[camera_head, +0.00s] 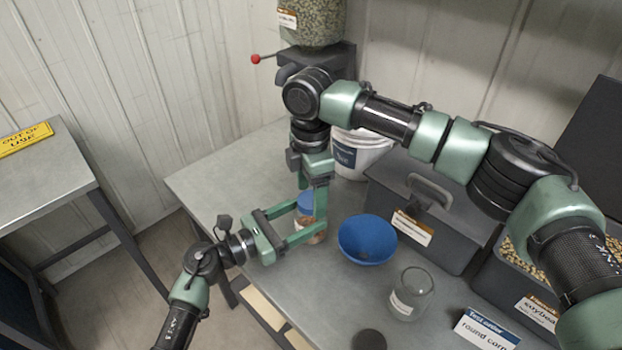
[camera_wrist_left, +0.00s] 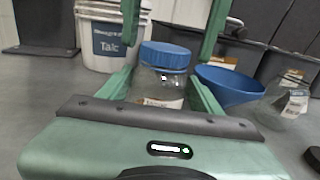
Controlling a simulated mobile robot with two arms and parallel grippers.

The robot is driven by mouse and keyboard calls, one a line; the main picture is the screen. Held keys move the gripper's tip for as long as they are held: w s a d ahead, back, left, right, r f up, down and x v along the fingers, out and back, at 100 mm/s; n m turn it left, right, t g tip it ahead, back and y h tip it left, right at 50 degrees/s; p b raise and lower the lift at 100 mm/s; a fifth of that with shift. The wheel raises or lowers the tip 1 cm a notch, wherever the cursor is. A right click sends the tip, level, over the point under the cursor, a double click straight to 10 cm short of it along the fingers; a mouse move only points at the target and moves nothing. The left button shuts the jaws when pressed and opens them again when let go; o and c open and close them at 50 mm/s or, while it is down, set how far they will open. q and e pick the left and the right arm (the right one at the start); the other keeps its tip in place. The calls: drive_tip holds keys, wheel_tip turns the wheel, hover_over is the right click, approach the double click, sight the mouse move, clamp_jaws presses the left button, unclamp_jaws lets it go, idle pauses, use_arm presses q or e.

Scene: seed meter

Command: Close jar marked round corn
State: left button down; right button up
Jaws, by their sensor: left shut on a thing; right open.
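A clear jar (camera_wrist_left: 157,88) with brownish contents and a blue lid (camera_wrist_left: 165,55) stands upright on the table. The lid sits on its mouth; I cannot tell how tight it is. The jar's label is too small to read. My left gripper (camera_head: 311,218) is shut on the jar's body, one finger on each side. My right gripper (camera_head: 313,187) points down from above, open. In the left wrist view its green fingers stand on either side above the lid, apart from each other. In the head view they partly hide the lid (camera_head: 305,203).
A blue funnel bowl (camera_head: 367,240) stands right of the jar, with an empty glass jar (camera_head: 409,294) and a dark disc (camera_head: 369,340) nearer the front. Behind are a white talc bucket (camera_head: 362,150) and grey bins (camera_head: 440,235). A round corn card (camera_head: 487,328) stands at right.

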drive_tip(key=shift+f, duration=0.35)
drive_tip(key=c, duration=1.5)
drive_tip(key=shift+o, duration=0.2)
drive_tip(key=m, duration=0.3)
drive_tip(key=shift+m, duration=0.3)
drive_tip(key=m, duration=0.5)
drive_tip(key=o, duration=1.6)
drive_tip(key=shift+r, duration=0.1)
wheel_tip(320, 180, up, 12)
drive_tip(key=shift+f, duration=0.1)
